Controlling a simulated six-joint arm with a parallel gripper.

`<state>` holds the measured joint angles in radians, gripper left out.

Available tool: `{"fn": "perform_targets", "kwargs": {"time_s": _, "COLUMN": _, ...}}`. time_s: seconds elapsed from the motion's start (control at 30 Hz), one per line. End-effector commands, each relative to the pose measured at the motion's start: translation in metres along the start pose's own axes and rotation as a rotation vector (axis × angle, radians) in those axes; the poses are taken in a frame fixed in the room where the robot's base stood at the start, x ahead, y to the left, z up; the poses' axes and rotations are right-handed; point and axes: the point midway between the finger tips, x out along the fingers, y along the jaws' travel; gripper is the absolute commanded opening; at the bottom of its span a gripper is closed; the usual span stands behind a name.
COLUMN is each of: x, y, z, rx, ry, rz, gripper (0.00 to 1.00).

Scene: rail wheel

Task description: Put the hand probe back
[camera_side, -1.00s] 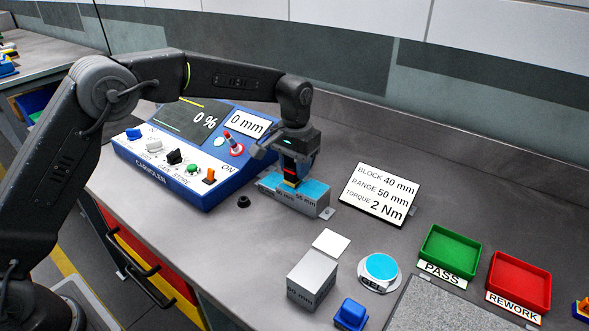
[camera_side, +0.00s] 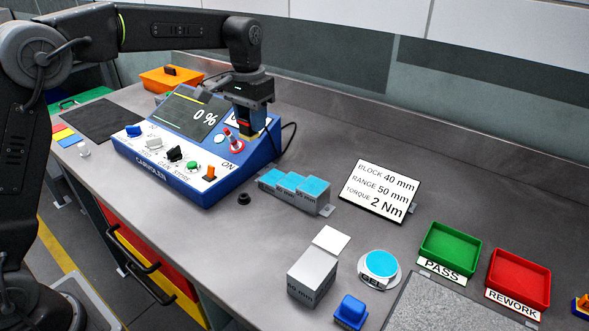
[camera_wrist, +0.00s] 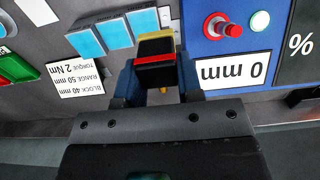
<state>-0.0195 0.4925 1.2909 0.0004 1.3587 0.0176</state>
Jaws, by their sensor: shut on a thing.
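My gripper (camera_side: 250,110) is shut on the hand probe, a small block with black, red and yellow bands. In the wrist view the hand probe (camera_wrist: 156,62) sits between the blue fingers of my gripper (camera_wrist: 160,78). In the side view the probe (camera_side: 249,127) is upright at the right end of the blue tester (camera_side: 186,150), in front of its "0 mm" label. I cannot tell whether it touches the tester. A black cable (camera_side: 291,138) shows at the tester's right side.
A stepped grey block with blue tops (camera_side: 296,190) stands right of the tester. A grey block (camera_side: 313,277), a blue-topped disc (camera_side: 380,265), a green tray (camera_side: 450,250) and a red tray (camera_side: 518,280) stand further right. A black knob (camera_side: 243,198) is in front.

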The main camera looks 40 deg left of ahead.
Motion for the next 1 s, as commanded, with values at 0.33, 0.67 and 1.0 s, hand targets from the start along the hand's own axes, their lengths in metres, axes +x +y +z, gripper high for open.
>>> {"fn": "perform_targets", "kwargs": {"time_s": 0.33, "x": 0.025, "y": 0.105, "z": 0.026, "rx": 0.008, "ry": 0.000, "rz": 0.000, "gripper": 0.05}}
{"fn": "perform_targets", "kwargs": {"time_s": 0.67, "x": 0.055, "y": 0.162, "z": 0.032, "rx": 0.007, "ry": -0.002, "rz": -0.001, "gripper": 0.05}}
{"fn": "perform_targets", "kwargs": {"time_s": 1.0, "x": 0.093, "y": 0.227, "z": 0.031, "rx": 0.004, "ry": 0.001, "rz": 0.000, "gripper": 0.05}}
